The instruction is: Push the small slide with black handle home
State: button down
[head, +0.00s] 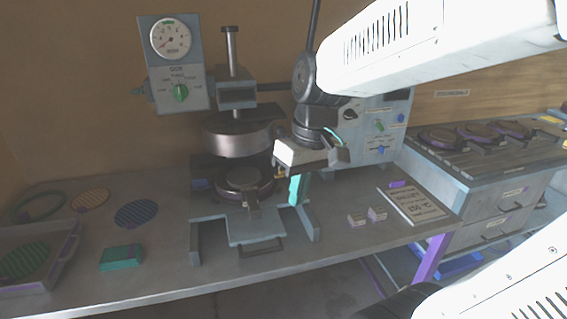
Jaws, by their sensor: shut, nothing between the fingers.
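The press (237,140) stands on the bench, with a round upper platen above a round lower plate (244,181). The small slide (255,226) is a flat grey plate low at the front of the press, between its two base rails. Its dark handle (262,250) is at the near end, toward the bench's front edge. My gripper (297,192) points down to the right of the lower plate, above and behind the right base rail. Its teal fingers look shut and empty, apart from the slide handle. I cannot tell how far the slide is out.
A gauge panel (176,63) rises behind the press. A teal block (121,257), a tray (62,262) and round discs lie on the left. Small blocks (357,219) and a printed sheet (412,205) lie on the right. The bench front beside the slide is clear.

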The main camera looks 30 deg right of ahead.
jog(key=w+d+f+n+t, duration=0.2)
jog(key=w+d+f+n, duration=0.15)
jog(key=w+d, duration=0.55)
jog(key=w+d+f+n+t, duration=0.25)
jog(key=w+d+n, duration=0.3)
jog(key=w, duration=0.45)
jog(key=w+d+f+n+t, duration=0.2)
jog(key=w+d+f+n, duration=0.1)
jog(key=w+d, duration=0.6)
jog(key=shift+y, duration=0.3)
jog(key=x, duration=0.7)
jog(key=a+x, duration=0.1)
jog(key=x, duration=0.2)
jog(key=shift+f, duration=0.1)
jog(key=shift+w, duration=0.1)
